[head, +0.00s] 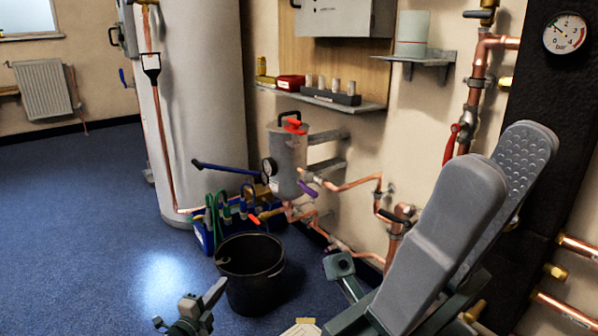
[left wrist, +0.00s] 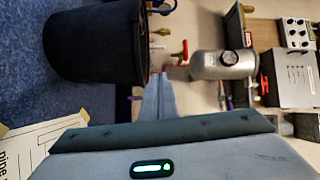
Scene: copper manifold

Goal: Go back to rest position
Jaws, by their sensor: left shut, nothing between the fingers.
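My left gripper (head: 218,288) is at the bottom of the head view, in front of the black bucket (head: 250,275) and to its left. In the left wrist view its fingers (left wrist: 160,85) are together with nothing between them. They point past the bucket (left wrist: 97,40), which shows sideways in the upper left. My right gripper (head: 508,155) looms large and close at the right of the head view, fingers up. A dimpled pad shows behind the nearer finger, so the fingers look apart, and I see nothing between them.
A grey canister (head: 287,165) and copper pipes (head: 350,185) line the wall. A blue toolbox (head: 205,240) stands behind the bucket, by the white cylinder (head: 200,100). A shelf (head: 325,102) is above. Blue floor (head: 70,230) is clear at left. A printed sheet (left wrist: 40,150) lies low in the wrist view.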

